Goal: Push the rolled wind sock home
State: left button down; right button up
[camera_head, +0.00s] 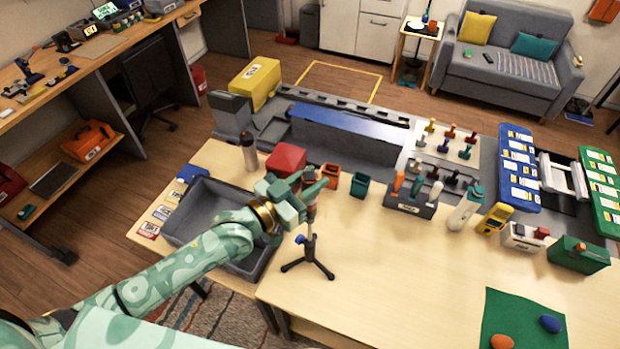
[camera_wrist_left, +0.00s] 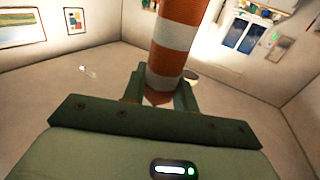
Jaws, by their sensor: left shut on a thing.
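The rolled wind sock (camera_wrist_left: 172,45), striped orange and white, stands between the fingers of my left gripper (camera_wrist_left: 160,97) in the left wrist view and runs out of the top of that picture. My left gripper (camera_head: 312,186) is shut on it. In the head view the gripper is at the top of a small black tripod stand (camera_head: 309,252) with a blue knob, on the wooden table. The fingers hide most of the sock there, and I cannot tell how it meets the stand. My right gripper is not in view.
A grey bin (camera_head: 194,237) sits left of the stand, under my left arm. A red box (camera_head: 286,158) and orange and green cups (camera_head: 360,184) stand behind. A tool holder (camera_head: 411,203) is to the right. The front table middle is clear, left of a green mat (camera_head: 526,315).

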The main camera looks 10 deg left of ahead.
pick_arm(q)
jog(key=shift+f+b, duration=0.5)
jog(key=shift+f, duration=0.2)
jog(key=c, duration=1)
grip_release()
